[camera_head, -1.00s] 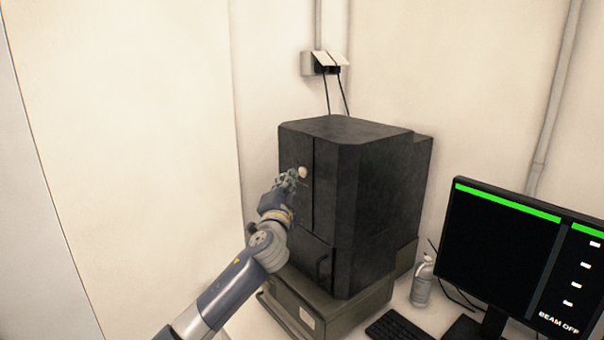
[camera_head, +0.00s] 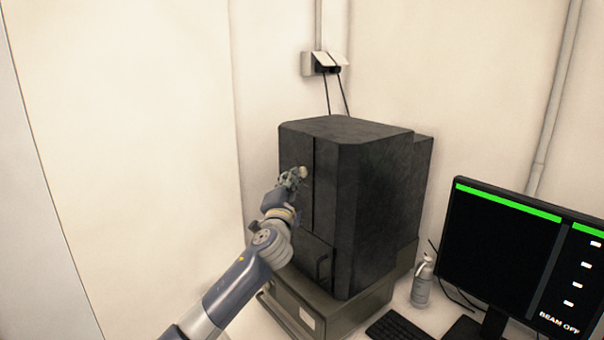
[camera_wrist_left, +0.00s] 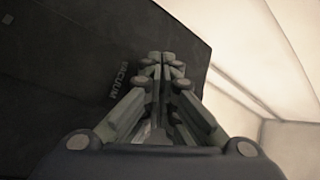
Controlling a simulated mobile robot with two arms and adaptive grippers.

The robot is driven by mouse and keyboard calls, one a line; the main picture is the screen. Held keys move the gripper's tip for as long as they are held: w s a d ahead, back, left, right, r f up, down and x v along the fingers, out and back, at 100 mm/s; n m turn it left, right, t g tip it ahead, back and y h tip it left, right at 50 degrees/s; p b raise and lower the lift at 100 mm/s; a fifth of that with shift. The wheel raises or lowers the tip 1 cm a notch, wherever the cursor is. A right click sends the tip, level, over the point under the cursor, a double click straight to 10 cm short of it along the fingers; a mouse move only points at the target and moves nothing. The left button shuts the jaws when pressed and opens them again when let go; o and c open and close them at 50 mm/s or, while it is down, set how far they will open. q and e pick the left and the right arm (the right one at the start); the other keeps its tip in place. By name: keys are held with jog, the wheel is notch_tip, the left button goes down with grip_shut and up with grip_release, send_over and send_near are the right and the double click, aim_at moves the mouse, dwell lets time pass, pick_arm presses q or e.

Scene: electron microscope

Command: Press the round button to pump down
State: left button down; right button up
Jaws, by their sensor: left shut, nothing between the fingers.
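The round button (camera_head: 304,171) is a small pale disc on the front of the dark microscope cabinet (camera_head: 385,190), in the head view. My left gripper (camera_head: 298,174) is shut and empty, with its fingertips at the button and covering part of it. I cannot tell whether they touch it. In the left wrist view the shut fingers (camera_wrist_left: 162,58) point at the dark front panel (camera_wrist_left: 60,70), beside the word VACUUM. The button is hidden there behind the fingers. My right gripper is not in view.
A monitor (camera_head: 505,235) reading BEAM OFF stands on the right, with a keyboard (camera_head: 397,328) and a spray bottle (camera_head: 422,284) nearby. The pale wall (camera_head: 130,150) left of the cabinet is bare.

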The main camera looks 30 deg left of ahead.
pick_arm(q)
jog(key=shift+w+d, duration=0.15)
jog(key=shift+w, duration=0.2)
dwell(0.4)
jog(key=shift+s, duration=0.1)
jog(key=shift+s+a, duration=0.25)
jog(key=shift+s, duration=0.4)
jog(key=s, duration=0.1)
jog(key=s+a, duration=0.1)
jog(key=s, duration=0.1)
jog(key=s+a+p, duration=0.1)
jog(key=shift+s, duration=0.3)
dwell(0.8)
